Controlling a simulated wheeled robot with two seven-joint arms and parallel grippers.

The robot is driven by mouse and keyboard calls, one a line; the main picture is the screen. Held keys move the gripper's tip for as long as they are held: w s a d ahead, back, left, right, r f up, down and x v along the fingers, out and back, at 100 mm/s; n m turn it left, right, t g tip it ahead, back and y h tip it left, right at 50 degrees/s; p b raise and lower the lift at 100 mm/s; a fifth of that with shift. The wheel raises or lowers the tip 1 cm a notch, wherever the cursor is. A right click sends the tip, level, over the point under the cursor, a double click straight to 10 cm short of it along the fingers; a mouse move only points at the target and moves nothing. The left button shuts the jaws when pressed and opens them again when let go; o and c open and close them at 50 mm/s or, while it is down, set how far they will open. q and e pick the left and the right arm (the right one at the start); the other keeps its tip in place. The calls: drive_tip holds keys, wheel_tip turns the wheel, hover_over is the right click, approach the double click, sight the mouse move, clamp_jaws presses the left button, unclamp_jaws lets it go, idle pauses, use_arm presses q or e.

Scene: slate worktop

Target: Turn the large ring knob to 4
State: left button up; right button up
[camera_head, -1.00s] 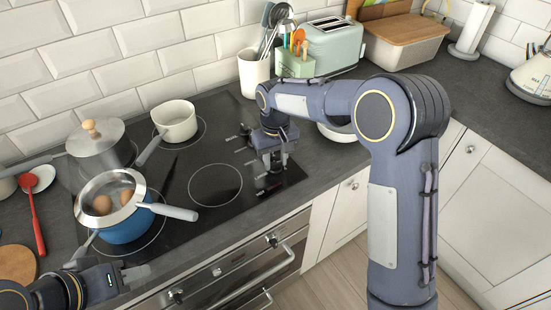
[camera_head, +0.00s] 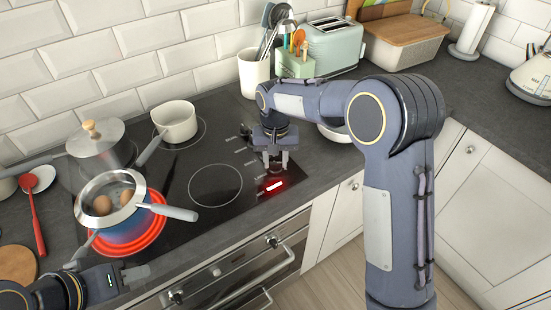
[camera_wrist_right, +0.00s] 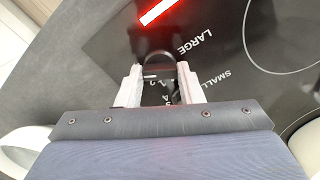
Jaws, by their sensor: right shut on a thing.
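The large ring knob (camera_wrist_right: 158,62) shows in the right wrist view as a dark round knob beside the word LARGE. My right gripper (camera_wrist_right: 159,75) has its pale fingers on both sides of it and is shut on it. Digits show between the fingers, but I cannot read the setting. In the head view the right gripper (camera_head: 275,163) points down at the hob's right edge and hides the knob. The large ring (camera_head: 155,238) glows red under the blue pot (camera_head: 126,228). My left gripper (camera_head: 135,274) is at lower left, away from the knobs; its opening is unclear.
A red indicator (camera_head: 273,185) is lit on the black hob. A strainer (camera_head: 126,182) with brown eggs rests on the blue pot. A lidded pan (camera_head: 98,142) and a cream saucepan (camera_head: 176,122) stand behind. The front-right ring (camera_head: 216,185) is bare.

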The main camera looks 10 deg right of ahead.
sight(276, 163)
drive_tip(key=shift+w+r, duration=0.1)
drive_tip(key=o, duration=0.7)
drive_tip(key=shift+r, duration=3.9)
